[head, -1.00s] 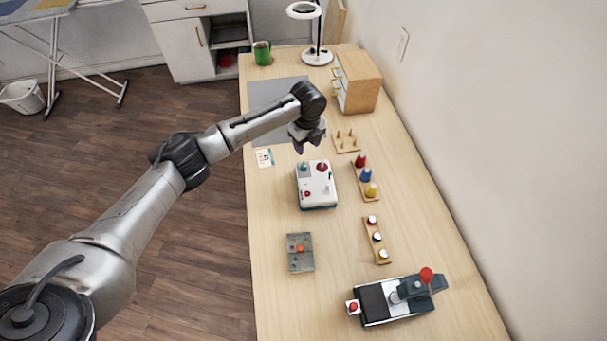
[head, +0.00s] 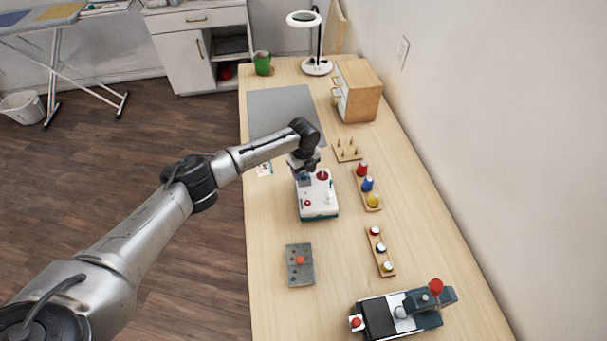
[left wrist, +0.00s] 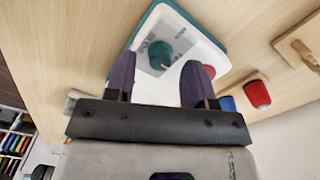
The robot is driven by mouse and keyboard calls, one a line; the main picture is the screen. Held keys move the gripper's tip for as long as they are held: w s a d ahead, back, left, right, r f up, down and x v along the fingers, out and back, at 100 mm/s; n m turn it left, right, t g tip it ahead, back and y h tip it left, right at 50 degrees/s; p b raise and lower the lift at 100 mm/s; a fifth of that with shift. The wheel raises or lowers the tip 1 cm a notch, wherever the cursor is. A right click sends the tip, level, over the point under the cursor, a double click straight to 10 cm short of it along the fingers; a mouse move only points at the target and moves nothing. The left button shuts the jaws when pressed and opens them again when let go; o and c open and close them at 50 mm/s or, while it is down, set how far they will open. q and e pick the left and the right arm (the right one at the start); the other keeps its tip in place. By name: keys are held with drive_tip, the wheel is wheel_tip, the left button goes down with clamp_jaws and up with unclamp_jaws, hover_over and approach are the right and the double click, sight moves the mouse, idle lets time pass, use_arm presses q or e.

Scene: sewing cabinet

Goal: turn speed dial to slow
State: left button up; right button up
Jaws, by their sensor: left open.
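A white box-like machine (head: 318,209) with a teal base stands on the table; it also shows in the left wrist view (left wrist: 203,38). On its top are a teal knob (left wrist: 160,54) and a red knob (head: 323,175). Faint printed marks lie beside the teal knob, but I cannot read its setting. My left gripper (head: 303,172) is over the far left part of the machine, pointing down. In the left wrist view its open fingers (left wrist: 157,66) stand on either side of the teal knob. I cannot tell whether they touch it. My right gripper is not in view.
Right of the machine is a rack of colored spools (head: 368,184), with a peg board (head: 346,150) behind it. A grey plate (head: 299,265) lies nearer, and a dark machine with a red spool (head: 385,316) is at the front right. A wooden drawer box (head: 359,90) stands farther back.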

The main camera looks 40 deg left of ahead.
use_arm(q)
drive_tip(key=shift+f, duration=0.7)
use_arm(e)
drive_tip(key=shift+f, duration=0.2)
use_arm(q)
drive_tip(key=shift+c, duration=0.4)
clamp_jaws()
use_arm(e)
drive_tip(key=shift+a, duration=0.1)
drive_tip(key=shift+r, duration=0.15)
